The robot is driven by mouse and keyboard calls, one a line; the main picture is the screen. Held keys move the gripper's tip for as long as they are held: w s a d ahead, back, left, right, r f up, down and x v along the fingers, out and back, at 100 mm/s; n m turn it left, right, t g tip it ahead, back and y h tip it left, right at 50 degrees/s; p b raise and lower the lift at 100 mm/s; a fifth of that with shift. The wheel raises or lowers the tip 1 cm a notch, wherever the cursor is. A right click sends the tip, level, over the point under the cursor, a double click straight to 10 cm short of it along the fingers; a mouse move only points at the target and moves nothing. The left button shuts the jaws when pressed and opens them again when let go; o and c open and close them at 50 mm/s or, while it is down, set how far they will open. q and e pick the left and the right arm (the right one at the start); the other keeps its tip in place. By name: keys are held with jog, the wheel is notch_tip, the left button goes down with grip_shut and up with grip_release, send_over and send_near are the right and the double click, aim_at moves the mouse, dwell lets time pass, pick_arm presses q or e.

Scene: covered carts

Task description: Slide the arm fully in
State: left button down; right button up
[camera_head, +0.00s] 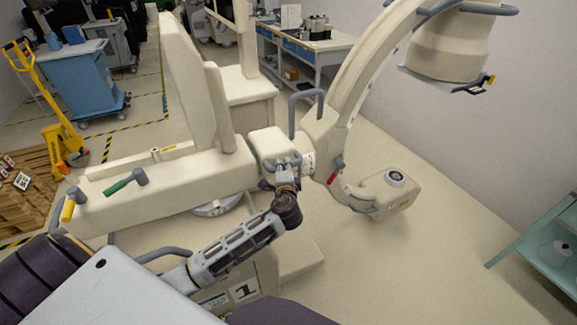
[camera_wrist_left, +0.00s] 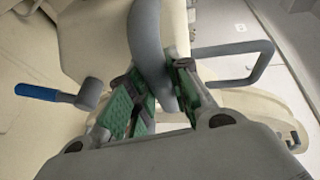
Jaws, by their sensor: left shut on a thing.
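The cream C-arm machine's horizontal arm (camera_head: 165,190) runs from the left to a housing (camera_head: 268,143) in the middle of the head view. A large curved C (camera_head: 350,90) joins the housing, with a round head (camera_head: 450,45) at top right and a box-shaped end (camera_head: 391,194) low down. My left gripper (camera_head: 287,172) is at the housing's front. In the left wrist view its green-padded fingers (camera_wrist_left: 162,88) are closed around a grey curved handle (camera_wrist_left: 148,35). The fingers partly hide the handle. My right gripper is not in view.
A grey loop handle (camera_head: 306,100) stands up beside the C. A green-gripped lever (camera_head: 125,183) sits on the arm; a blue-gripped lever (camera_wrist_left: 60,95) shows in the wrist view. A teal shelf (camera_head: 540,235) stands at right. Open floor (camera_head: 440,255) lies right of the machine.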

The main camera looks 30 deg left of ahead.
pick_arm(q)
jog(key=shift+s+a+f, duration=0.2)
jog(key=shift+s+a, duration=0.05)
jog(key=shift+a, duration=0.1)
jog(key=c, duration=1.3)
grip_release()
jog(key=shift+w, duration=0.1)
jog(key=shift+d+r, duration=0.15)
jog(key=shift+d, duration=0.05)
jog(key=v, duration=1.1)
jog(key=shift+s, duration=0.35)
jog(key=shift+d, duration=0.1)
